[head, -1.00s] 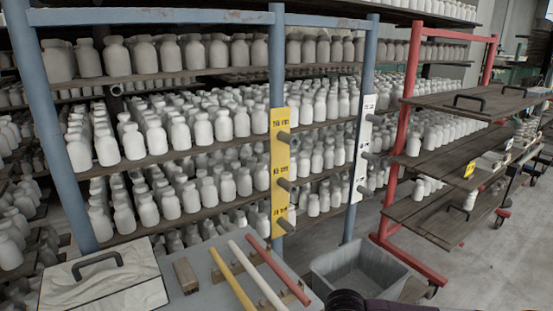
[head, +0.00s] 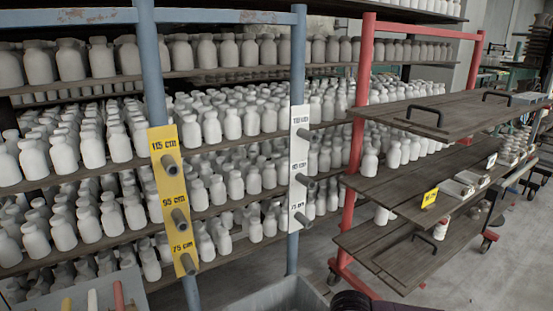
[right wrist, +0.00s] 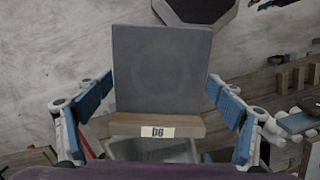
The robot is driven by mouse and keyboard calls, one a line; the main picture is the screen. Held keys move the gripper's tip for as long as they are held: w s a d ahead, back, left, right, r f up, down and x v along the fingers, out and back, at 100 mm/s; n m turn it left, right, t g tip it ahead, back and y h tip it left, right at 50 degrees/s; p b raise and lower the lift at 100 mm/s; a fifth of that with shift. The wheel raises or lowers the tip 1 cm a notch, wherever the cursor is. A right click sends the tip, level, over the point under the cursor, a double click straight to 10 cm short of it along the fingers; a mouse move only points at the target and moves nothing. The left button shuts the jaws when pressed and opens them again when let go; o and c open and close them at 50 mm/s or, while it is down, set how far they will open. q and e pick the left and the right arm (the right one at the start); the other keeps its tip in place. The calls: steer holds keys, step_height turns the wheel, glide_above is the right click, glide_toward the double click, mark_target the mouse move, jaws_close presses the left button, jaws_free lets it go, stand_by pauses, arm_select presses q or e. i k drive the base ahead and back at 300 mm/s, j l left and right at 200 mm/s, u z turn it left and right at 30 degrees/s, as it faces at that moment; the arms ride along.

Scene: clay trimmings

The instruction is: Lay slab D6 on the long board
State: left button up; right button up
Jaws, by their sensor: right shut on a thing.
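Slab D6 (right wrist: 162,65) is a flat grey square in the right wrist view. Its near edge has a wooden strip with a white tag reading D6. My right gripper (right wrist: 159,84) is shut on it, with a blue-padded finger at each side. In the head view only a dark part of my arm shows at the bottom edge, without the slab. Long dark boards lie on a red rack at right: an upper board (head: 460,118) with black handles, a middle board (head: 385,190) and a lower one. I cannot tell which is the long board. My left gripper is not in view.
Blue racks full of white bottles stand at left, with pegs on a yellow strip (head: 174,205) and a white strip (head: 299,165). A grey bin (head: 275,297) is below.

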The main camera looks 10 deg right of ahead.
mark_target(450, 116)
steer(key=i+l, duration=0.1)
steer(key=l, duration=0.35)
steer(key=i+l, duration=0.1)
steer(key=l, duration=0.3)
steer(key=i+l, duration=0.1)
steer(key=l, duration=0.35)
steer(key=i+l, duration=0.1)
steer(key=l, duration=0.3)
steer(key=i+l, duration=0.1)
steer(key=l, duration=0.35)
